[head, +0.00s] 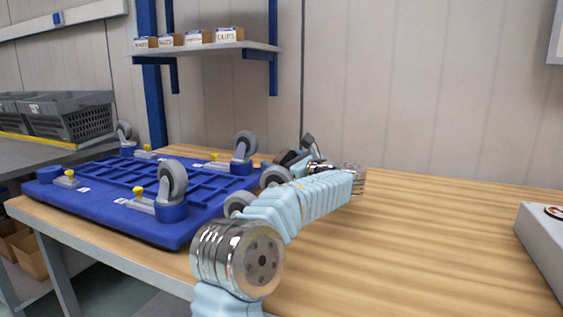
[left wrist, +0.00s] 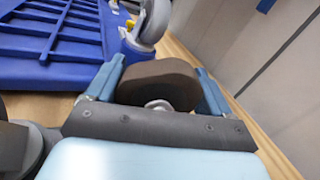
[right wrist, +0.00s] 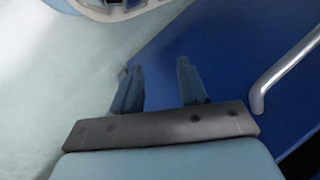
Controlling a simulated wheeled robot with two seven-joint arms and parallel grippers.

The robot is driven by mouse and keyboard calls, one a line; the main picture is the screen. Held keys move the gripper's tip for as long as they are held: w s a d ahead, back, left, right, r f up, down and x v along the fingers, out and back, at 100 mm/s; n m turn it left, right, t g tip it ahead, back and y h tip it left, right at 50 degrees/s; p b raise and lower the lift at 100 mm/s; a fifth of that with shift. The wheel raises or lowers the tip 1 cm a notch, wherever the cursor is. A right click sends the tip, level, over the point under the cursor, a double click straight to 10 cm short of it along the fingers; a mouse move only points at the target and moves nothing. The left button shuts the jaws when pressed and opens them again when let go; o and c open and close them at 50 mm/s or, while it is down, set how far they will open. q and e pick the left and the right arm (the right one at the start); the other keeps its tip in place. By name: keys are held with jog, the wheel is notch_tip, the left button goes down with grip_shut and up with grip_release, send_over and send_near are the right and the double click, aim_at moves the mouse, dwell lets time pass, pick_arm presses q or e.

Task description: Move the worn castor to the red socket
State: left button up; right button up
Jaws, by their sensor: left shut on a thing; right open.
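The worn castor (left wrist: 162,82), with a dark brown wheel, sits between the fingers of my left gripper (left wrist: 157,92) in the left wrist view. The gripper is shut on it. In the head view my left gripper (head: 309,152) is at the far end of my pale blue arm, beyond the right side of a blue dolly base (head: 110,207); the arm partly hides what it holds. My right gripper (right wrist: 160,88) is open and empty in the right wrist view and is outside the head view. I cannot make out a red socket in any view.
The dolly base lies on the wooden table (head: 420,240) with grey castors (head: 172,180) standing on it and yellow pins. Two grey wheels (head: 275,177) show beside my left arm. A grey box (head: 540,245) stands at the right edge. The table's right middle is clear.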

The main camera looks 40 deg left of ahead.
pick_arm(q)
jog(key=shift+f, duration=0.2)
dwell(0.3)
jog(key=o, duration=1.3)
jog(key=shift+d, duration=0.15)
jog(key=d, duration=0.9)
jog(key=s+d+b, duration=0.1)
jog(key=d, duration=0.3)
jog(key=shift+s+d, duration=0.1)
jog(key=shift+d, duration=0.15)
